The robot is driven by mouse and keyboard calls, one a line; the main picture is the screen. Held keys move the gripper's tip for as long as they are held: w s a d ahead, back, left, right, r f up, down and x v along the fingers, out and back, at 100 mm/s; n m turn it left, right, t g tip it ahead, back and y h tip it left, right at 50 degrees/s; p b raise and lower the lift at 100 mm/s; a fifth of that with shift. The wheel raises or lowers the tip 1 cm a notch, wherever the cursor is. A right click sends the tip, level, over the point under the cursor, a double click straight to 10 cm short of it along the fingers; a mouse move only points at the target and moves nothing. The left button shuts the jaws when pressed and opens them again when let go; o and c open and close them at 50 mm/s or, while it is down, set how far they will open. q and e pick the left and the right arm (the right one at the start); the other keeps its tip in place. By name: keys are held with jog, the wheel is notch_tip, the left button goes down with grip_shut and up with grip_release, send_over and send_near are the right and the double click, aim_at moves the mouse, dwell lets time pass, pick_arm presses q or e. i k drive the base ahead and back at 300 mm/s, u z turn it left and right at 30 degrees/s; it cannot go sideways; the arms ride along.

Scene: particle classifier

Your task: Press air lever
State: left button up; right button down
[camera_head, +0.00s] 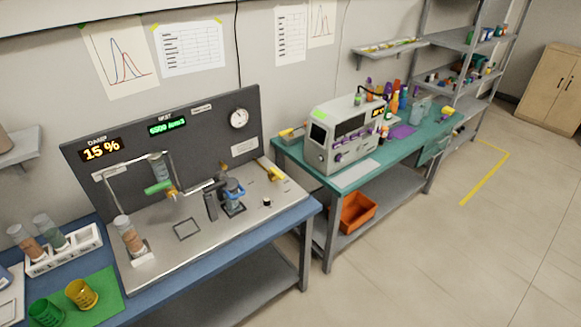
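The particle classifier rig stands on the blue bench (262,234) at left, with a dark upright panel (208,128) and a pale metal base plate (165,240). A lever with a green handle (158,188) sticks out to the left below a hanging clear tube (159,168). A yellow handle (273,173) sits at the right back of the plate. A blue part (235,188) is at the rig's middle, beside a dark grey post (211,206). I cannot tell which handle is the air lever. Neither of my grippers is in view.
A tube rack (75,257) and a green mat (108,283) with green (45,312) and yellow cups (81,294) are at lower left. A green-topped bench (295,157) with a grey instrument (325,154) stands right. The floor at right is clear.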

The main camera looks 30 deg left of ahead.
aim_at(274, 172)
jog(key=u, duration=0.45)
jog(key=i, duration=0.8)
jog(key=u, duration=1.2)
jog(key=i, duration=0.5)
jog(key=u, duration=0.45)
